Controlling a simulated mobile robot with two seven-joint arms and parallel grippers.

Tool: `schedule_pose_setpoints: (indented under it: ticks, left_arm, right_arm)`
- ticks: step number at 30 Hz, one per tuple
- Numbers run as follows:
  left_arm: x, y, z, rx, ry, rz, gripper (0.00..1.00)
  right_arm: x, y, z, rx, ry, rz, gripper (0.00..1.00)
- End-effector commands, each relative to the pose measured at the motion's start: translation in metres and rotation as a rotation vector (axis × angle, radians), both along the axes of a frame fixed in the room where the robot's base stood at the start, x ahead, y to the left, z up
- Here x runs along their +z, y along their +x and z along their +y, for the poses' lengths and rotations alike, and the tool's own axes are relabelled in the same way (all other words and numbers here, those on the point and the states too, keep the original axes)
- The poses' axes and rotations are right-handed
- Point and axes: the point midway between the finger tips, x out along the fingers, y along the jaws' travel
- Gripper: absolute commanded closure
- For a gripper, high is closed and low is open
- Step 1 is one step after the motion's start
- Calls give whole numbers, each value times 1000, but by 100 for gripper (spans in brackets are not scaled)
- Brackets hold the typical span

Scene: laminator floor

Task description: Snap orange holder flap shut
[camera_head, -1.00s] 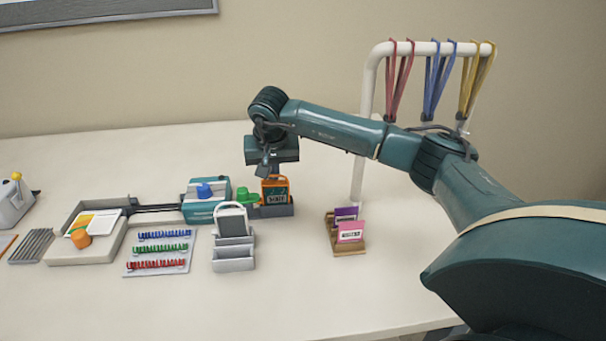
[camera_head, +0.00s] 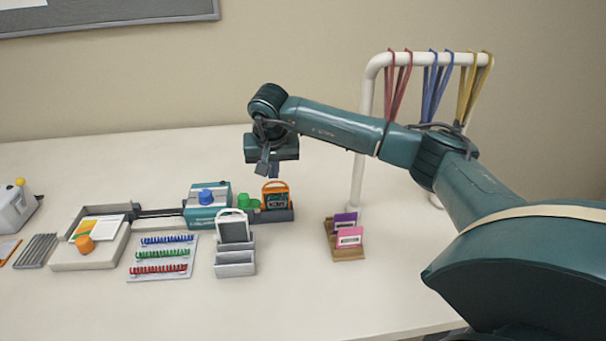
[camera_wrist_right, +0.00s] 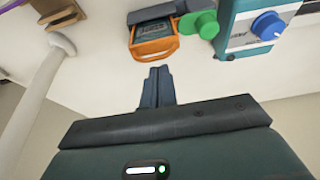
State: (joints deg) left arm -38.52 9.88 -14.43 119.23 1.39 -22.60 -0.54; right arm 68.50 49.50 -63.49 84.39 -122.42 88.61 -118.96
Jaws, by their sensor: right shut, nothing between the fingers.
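The orange holder (camera_head: 276,199) stands upright in a grey slot stand (camera_head: 281,214) beside the laminator, with a dark card inside it. In the right wrist view the holder (camera_wrist_right: 172,47) shows its orange rim and a loop along its near edge. I cannot tell for sure whether its flap is fully shut. My right gripper (camera_head: 275,172) is above the holder and apart from it. In the wrist view its fingers (camera_wrist_right: 158,70) are together and empty, just short of the holder. My left gripper is not in view.
The teal laminator (camera_head: 206,207) with blue and green knobs stands left of the holder. A white-framed holder in a grey stand (camera_head: 235,257) is in front. A wooden rack (camera_head: 348,253) with badges and a white lanyard rail (camera_head: 369,100) stand right.

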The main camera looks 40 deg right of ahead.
Motion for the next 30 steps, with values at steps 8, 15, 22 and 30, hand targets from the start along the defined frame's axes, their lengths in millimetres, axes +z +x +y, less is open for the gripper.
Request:
schedule_pose_setpoints:
  ticks: [8,15,22,30]
  left_arm:
    - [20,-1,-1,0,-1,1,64]
    - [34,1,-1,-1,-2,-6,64]
    - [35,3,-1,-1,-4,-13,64]
    - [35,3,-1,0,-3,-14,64]
  right_arm:
    - [26,0,0,0,-1,-1,100]
    - [41,0,0,0,0,-1,100]
    - [41,0,0,-1,1,-2,100]
    - [41,0,0,-1,1,-2,100]
